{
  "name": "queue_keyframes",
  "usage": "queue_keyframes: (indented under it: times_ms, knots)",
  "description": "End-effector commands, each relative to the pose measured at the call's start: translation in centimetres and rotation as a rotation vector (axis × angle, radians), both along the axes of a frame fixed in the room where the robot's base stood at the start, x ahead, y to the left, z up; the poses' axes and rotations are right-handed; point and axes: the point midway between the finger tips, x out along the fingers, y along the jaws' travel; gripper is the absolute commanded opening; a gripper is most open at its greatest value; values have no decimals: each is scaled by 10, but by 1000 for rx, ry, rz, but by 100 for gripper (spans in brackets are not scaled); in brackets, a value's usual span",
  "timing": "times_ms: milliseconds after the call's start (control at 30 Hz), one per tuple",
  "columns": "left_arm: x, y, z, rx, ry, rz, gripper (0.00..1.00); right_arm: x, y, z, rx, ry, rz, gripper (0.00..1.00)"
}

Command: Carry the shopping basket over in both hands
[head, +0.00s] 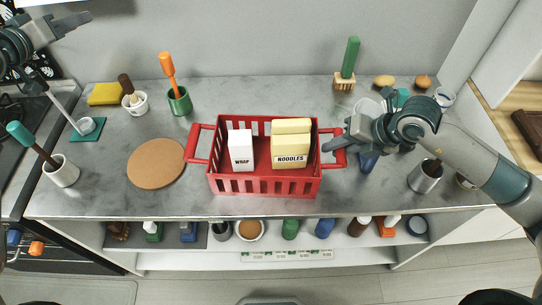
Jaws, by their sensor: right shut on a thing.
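The red shopping basket (262,187) stands on the grey counter with a red handle at each end. It holds a white WRAP box (240,150) and cream NOODLES boxes (290,150). My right gripper (338,147) is shut on the basket's right handle (340,160) and hides part of it. The left handle (193,143) is free, with nothing touching it. My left gripper (64,44) is at the upper left corner, far from the basket. It looks open and empty, partly cut off by the picture edge.
A round cork mat (156,163) lies left of the basket. A green pot (180,101) and a white mortar (136,103) stand behind it. A white cup (62,172) stands at the left. A metal cup (424,177) stands at the right. A shelf with several items runs below the counter.

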Motion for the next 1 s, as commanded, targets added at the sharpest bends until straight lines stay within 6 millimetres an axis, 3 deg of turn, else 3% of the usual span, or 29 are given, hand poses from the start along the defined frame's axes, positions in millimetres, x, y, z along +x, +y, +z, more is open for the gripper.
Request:
queue_keyframes:
  times_ms: [33,200,500,700,1000]
  knots:
    - [-6,-19,-4,-9,43,-38,34,-1,0,-1,-1,3,1,0]
    - [-33,-77,-33,-43,219,-148,34,-1,0,-1,-1,3,1,0]
    - [-97,-154,-106,-69,554,-285,34,-1,0,-1,-1,2,1,0]
    - [-142,-186,-148,-70,751,-340,34,-1,0,-1,-1,2,1,0]
    - [-177,-202,-174,-59,887,-370,34,-1,0,-1,-1,2,1,0]
